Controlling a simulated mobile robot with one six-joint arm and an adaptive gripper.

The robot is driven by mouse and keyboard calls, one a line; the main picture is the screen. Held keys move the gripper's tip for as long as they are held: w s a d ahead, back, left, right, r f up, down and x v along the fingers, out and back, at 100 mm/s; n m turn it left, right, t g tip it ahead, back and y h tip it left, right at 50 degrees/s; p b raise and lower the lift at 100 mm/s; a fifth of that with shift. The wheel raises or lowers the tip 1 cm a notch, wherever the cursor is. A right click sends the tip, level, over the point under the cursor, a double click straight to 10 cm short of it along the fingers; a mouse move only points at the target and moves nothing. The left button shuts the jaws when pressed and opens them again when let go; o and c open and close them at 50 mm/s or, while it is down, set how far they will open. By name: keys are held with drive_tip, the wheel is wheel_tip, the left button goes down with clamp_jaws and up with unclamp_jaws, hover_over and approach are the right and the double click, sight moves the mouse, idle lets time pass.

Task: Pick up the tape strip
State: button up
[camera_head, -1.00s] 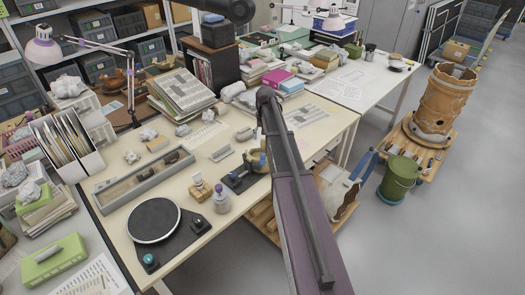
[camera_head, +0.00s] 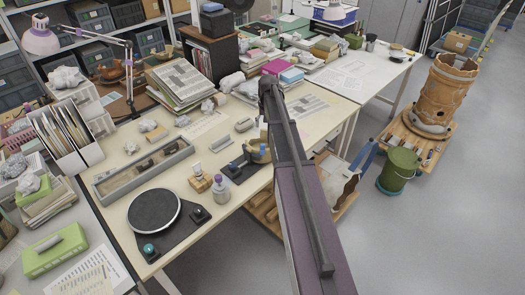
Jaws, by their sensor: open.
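I cannot make out the tape strip for certain in this view. A small dark stand (camera_head: 236,172) with a yellowish and blue piece beside it sits near the front edge of the worktable (camera_head: 235,208), close to my arm. My purple-grey arm link crosses the picture from the bottom to the middle and hides part of the table behind it. My gripper is not in view.
A black turntable (camera_head: 153,212) sits at the table's front left, beside a long grey tray (camera_head: 125,182). A small purple-capped bottle (camera_head: 220,188) stands near the front edge. Paper stacks (camera_head: 180,82) fill the back.

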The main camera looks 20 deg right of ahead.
sight(263, 144)
drive_tip(key=shift+w+a+f+b, duration=0.1)
drive_tip(key=shift+a+f+b, duration=0.05)
drive_tip(key=shift+f+b, duration=3.2)
drive_tip(key=shift+f, duration=0.1)
drive_tip(key=shift+w+a+f+b, duration=0.15)
drive_tip(key=shift+f+b, duration=1.05)
drive_tip(key=shift+f, duration=0.1)
drive_tip(key=shift+w+a+f+b, duration=0.1)
drive_tip(key=shift+f+b, duration=1.1)
drive_tip(key=shift+f, duration=0.1)
drive_tip(key=c, duration=0.8)
